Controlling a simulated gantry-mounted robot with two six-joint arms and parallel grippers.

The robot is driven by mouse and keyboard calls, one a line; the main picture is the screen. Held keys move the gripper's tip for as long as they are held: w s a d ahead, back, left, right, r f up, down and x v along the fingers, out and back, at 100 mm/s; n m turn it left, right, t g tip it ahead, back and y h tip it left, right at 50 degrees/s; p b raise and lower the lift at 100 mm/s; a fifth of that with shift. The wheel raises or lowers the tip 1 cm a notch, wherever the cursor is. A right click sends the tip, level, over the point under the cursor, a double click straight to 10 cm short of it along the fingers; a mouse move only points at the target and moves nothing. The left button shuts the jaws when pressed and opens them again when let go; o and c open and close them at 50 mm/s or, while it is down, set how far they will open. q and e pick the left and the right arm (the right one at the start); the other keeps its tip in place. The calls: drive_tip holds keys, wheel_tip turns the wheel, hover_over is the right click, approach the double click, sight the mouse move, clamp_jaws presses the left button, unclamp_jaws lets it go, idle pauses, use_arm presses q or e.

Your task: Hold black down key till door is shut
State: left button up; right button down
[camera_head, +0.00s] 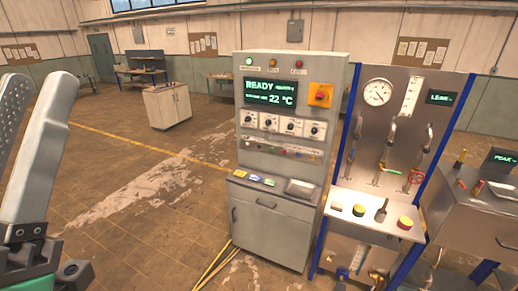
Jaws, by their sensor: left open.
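My left gripper (40,90) is large in the near left of the head view, open and empty, with its two pale fingers pointing up. It is well apart from the grey control cabinet (262,225) in the middle. The cabinet has a green-lit display (270,93) reading READY and 22 °C. I cannot make out a chamber door. My right gripper is out of view.
A test panel (395,120) with a round gauge and blue posts stands right of the cabinet. An orange plate with a red knob (320,95) is on the cabinet's upper right. The floor (150,220) between gripper and cabinet is open.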

use_arm(q)
clamp_jaws()
idle(1.5)
